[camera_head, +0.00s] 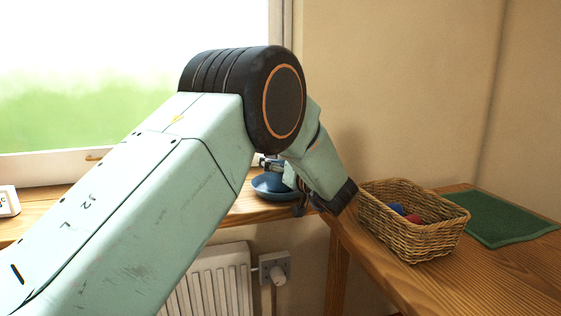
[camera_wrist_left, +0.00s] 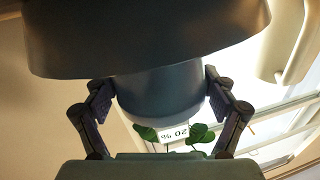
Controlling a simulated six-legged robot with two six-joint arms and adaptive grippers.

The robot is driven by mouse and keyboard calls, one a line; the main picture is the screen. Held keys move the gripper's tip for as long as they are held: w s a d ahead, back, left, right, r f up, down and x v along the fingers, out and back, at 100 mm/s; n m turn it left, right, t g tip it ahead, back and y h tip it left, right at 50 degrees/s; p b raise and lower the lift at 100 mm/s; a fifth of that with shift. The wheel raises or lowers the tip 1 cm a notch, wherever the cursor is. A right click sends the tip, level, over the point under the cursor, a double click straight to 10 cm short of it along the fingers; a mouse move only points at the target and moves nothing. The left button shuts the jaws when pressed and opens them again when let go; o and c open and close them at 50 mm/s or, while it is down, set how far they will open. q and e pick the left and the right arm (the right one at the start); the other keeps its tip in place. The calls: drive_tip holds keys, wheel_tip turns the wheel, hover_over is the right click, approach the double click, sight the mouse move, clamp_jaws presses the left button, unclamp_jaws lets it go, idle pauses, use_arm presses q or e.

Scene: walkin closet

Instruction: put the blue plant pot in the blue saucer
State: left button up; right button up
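The blue saucer (camera_head: 268,190) lies on the wooden windowsill, partly covered by my left arm. In the left wrist view, which is upside down, the saucer (camera_wrist_left: 145,45) is the large dark shape across the top. The blue-grey plant pot (camera_wrist_left: 160,92) shows between the fingers of my left gripper (camera_wrist_left: 160,100), which are closed against its sides. Green leaves (camera_wrist_left: 197,133) show beyond it. The saucer hides the pot's base, so I cannot tell whether it rests inside. In the head view my arm hides most of the pot. My right gripper is out of view.
A wicker basket (camera_head: 412,240) with blue and red items stands on the wooden table at right. A green mat (camera_head: 500,218) lies behind it. A white radiator (camera_head: 215,285) and a wall socket (camera_head: 275,268) are below the sill.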

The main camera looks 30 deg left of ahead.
use_arm(q)
drive_tip(key=o, duration=0.3)
drive_tip(key=shift+w, duration=0.1)
drive_tip(key=shift+r, duration=0.1)
drive_tip(key=shift+d, duration=0.1)
drive_tip(key=p+v, duration=0.2)
drive_tip(key=v, duration=1)
drive_tip(key=shift+p, duration=0.35)
idle(0.6)
